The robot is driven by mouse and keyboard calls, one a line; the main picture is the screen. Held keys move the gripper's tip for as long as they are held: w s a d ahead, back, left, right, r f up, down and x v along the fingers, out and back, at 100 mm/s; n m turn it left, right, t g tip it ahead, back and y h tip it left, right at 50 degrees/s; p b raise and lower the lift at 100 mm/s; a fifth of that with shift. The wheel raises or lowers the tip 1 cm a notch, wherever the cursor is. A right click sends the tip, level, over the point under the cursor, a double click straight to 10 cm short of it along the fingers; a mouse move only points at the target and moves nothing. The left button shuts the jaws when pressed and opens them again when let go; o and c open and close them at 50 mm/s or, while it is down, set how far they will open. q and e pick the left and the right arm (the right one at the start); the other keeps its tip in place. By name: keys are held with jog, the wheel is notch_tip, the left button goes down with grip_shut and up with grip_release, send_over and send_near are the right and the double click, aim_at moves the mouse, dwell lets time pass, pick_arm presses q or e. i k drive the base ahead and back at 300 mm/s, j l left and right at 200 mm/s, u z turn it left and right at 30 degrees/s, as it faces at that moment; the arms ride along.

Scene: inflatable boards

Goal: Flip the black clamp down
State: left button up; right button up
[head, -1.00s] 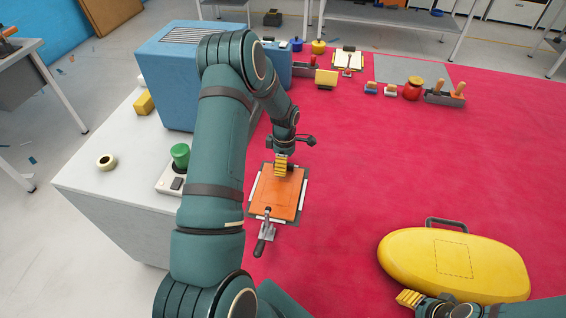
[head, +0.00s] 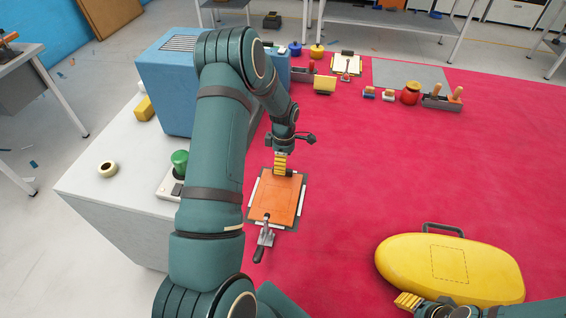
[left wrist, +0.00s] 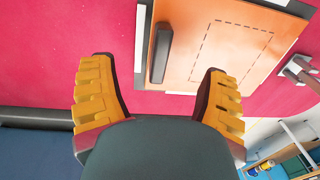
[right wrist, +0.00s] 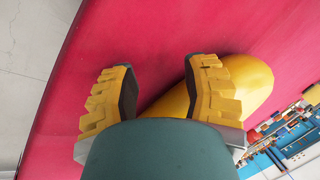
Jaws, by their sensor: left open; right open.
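An orange patch panel (head: 275,200) lies flat on the red fabric in the head view. A metal toggle clamp (head: 266,237) with a dark handle sits at its near edge, the handle pointing toward me. The clamp is partly in the left wrist view (left wrist: 302,70), at the right edge. A black bar (left wrist: 161,52) lies across the panel's far end. My left gripper (head: 280,164) points down above that far end, near the bar; its fingers (left wrist: 160,95) are open and empty. My right gripper (head: 408,300) is open and empty, beside the yellow inflatable board (head: 450,285).
A white bench with a blue box (head: 165,85), a green-knobbed device (head: 180,160) and a tape roll (head: 107,168) stands left of the panel. A red jar (head: 410,95), brushes and small tools line the far edge.

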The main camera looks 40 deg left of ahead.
aim_at(257, 256)
jog(key=k+l, duration=0.75)
jog(key=l, duration=0.2)
